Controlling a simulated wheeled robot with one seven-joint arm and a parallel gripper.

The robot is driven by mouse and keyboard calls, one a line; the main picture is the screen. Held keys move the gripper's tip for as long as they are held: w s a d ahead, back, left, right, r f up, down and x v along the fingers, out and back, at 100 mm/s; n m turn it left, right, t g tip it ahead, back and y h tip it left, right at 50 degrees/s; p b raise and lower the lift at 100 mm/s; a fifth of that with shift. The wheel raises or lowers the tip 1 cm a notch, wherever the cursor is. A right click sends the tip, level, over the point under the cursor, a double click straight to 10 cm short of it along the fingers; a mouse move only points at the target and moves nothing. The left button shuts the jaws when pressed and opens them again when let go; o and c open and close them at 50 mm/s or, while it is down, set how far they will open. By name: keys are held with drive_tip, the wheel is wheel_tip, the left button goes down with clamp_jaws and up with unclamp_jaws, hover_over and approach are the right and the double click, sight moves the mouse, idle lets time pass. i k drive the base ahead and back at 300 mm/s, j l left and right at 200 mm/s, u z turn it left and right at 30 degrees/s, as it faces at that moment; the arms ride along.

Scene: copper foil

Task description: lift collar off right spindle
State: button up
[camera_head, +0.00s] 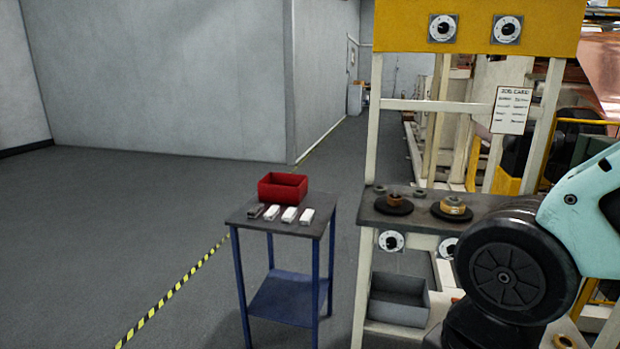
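The right spindle's dark round base (436,211) sits on the grey shelf of the cream frame. A brass-coloured collar (453,206) sits over it; the spindle itself is hard to make out at this size. To its left is another dark disc (408,207) with a smaller brown ring (395,199) on it. My gripper is not in view. Part of my arm, teal and black, fills the lower right and covers the right part of the shelf.
Small grey-brown rings (419,193) lie at the back of the shelf. A grey bin (398,300) stands below. To the left, a blue-legged table (262,222) holds a red box (283,187) and several small blocks (289,214). The floor further left is clear.

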sight(448, 200)
drive_tip(key=z, duration=0.55)
drive_tip(key=i+l+u, duration=0.1)
drive_tip(key=i+u, duration=0.25)
drive_tip(key=i, duration=0.2)
drive_tip(key=i+l+u, duration=0.35)
drive_tip(key=i, duration=0.2)
drive_tip(key=i+l+u, duration=0.35)
drive_tip(key=i, duration=0.2)
